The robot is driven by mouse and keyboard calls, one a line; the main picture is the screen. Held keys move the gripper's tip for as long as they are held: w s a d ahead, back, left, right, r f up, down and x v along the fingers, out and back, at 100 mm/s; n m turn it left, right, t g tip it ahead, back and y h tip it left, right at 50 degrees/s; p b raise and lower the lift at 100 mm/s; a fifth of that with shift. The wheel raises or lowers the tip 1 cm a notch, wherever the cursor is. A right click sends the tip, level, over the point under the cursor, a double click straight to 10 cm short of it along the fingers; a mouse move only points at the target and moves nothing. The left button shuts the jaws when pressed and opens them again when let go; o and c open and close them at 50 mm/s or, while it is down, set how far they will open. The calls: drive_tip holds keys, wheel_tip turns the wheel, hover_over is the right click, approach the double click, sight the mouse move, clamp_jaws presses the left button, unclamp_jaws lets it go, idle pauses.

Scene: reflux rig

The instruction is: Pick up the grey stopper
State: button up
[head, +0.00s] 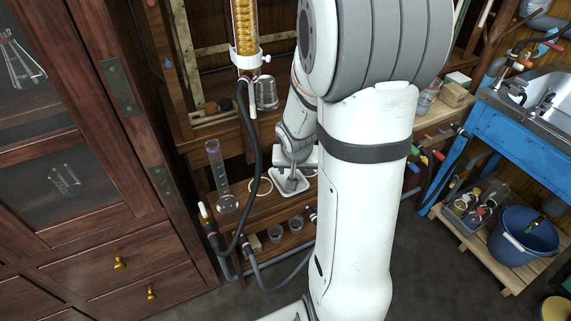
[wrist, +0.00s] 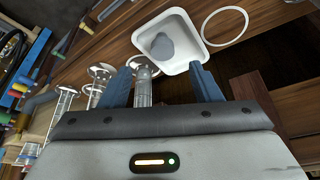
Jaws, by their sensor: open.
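The grey stopper (wrist: 162,47) lies in a small white tray (wrist: 199,50), just beyond my fingertips in the wrist view. My gripper (wrist: 163,76) is open, with its two blue fingers apart and nothing held between them. The stopper is ahead of the gap, and the fingers do not appear to touch it. In the head view, the white tray (head: 277,192) sits on the wooden shelf below my wrist. The stopper (head: 291,184) shows small and grey in it. My fingers are hard to make out there.
A white ring (wrist: 225,25) lies beside the tray. A glass cylinder (head: 218,172) stands to its left, near black hoses (head: 254,125). Several glass pieces (wrist: 100,78) are left of my fingers in the wrist view. Two small beakers (head: 285,229) sit on the lower shelf.

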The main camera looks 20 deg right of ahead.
drive_tip(key=b+x, duration=0.4)
drive_tip(key=x, duration=0.4)
drive_tip(key=shift+w+a+f, duration=0.1)
drive_tip(key=shift+w, duration=0.1)
drive_tip(key=c, duration=1.1)
